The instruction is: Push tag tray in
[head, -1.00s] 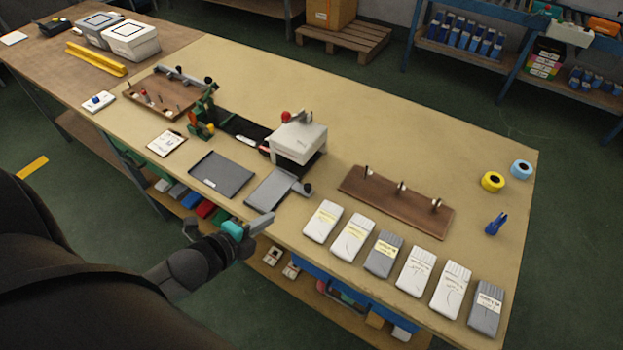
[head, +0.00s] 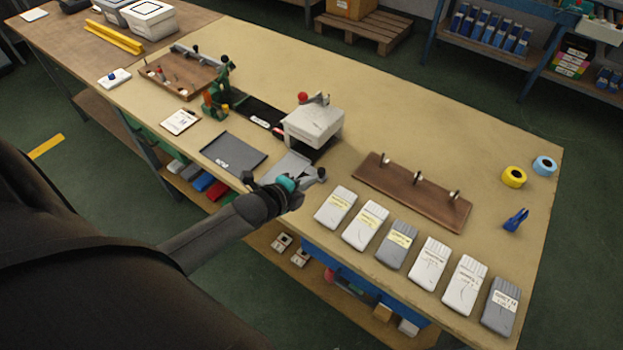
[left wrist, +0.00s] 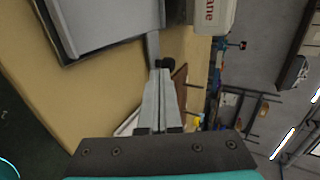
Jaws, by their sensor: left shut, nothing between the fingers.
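The tag tray (head: 285,166) is a flat light-grey tray pulled out in front of the white press-like machine (head: 314,126), with a bar and dark knob (head: 321,173) at its near right end. My left gripper (head: 307,181) is shut and empty, close to the bar and hiding the tray's near edge. In the left wrist view, the shut fingers (left wrist: 158,90) point toward the bar and dark knob (left wrist: 167,62), with the tray (left wrist: 95,20) at upper left. I cannot tell whether they touch. My right gripper is not in view.
A dark grey tray (head: 234,155) lies left of the tag tray. Several white and grey sock packs (head: 366,225) line the front edge at right. A wooden board with pegs (head: 412,195) lies behind them.

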